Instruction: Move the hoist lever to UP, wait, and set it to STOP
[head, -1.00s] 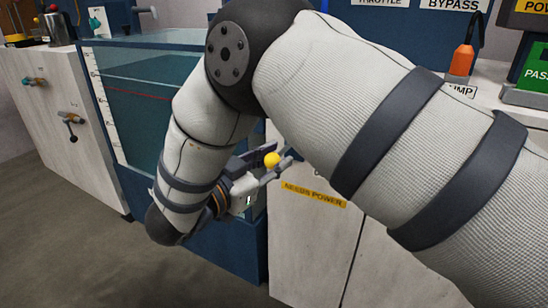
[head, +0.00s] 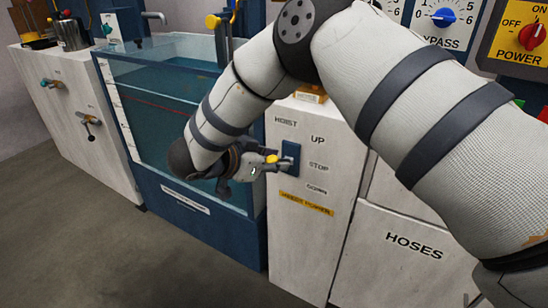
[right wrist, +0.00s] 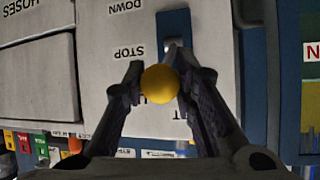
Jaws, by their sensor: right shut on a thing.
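The hoist lever has a yellow ball knob (head: 271,158) in front of a blue slotted plate (head: 291,157) on a pale cabinet front. The labels UP, STOP and DOWN run down to the right of the plate. My right gripper (right wrist: 160,74) is shut on the lever, with a finger on each side of the yellow knob (right wrist: 159,84). In the right wrist view the metal shaft shows behind the knob, and the picture is turned with DOWN at the top. The gripper hides part of the lever, so its exact setting is hard to tell. My left gripper is not in view.
A water tank (head: 165,85) stands left of the hoist cabinet, near my right forearm. A yellow NEEDS POWER label (head: 306,203) sits below the plate. A red power knob (head: 533,36) is at the upper right. The floor in front is clear.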

